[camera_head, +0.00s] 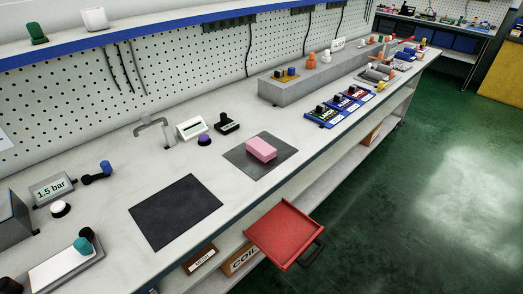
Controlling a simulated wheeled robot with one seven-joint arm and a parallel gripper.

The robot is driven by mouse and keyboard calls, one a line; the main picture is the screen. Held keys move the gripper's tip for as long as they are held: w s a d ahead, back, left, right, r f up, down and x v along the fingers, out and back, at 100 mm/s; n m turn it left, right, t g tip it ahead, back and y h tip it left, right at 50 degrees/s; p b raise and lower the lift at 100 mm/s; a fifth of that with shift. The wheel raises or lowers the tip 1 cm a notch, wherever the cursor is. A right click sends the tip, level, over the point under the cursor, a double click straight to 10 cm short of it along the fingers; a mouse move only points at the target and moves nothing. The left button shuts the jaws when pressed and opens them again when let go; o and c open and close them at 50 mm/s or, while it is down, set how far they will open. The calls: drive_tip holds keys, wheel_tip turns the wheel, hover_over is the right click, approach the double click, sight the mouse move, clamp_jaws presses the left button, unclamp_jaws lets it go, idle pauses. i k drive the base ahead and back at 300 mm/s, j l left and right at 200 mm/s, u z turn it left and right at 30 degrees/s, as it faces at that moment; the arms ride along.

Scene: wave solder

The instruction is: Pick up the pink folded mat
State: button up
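The pink folded mat (261,148) is a small pink block lying on a dark grey square pad (243,161) on the long white workbench. It sits near the middle of the bench, a little back from the front edge. Nothing covers it. My gripper is not in view.
A larger black mat (175,211) lies to the left. Behind are a purple knob (204,140), a white display box (190,128) and a black device (227,123). Blue trays (327,115) and a grey raised block (300,88) stand to the right. A red tray (284,233) juts out below the front edge.

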sight(263, 151)
drive_tip(key=i+l+u, duration=0.45)
drive_tip(key=i+l, duration=0.15)
drive_tip(key=i+l+u, duration=0.45)
drive_tip(key=i+l, duration=0.25)
drive_tip(key=l, duration=0.15)
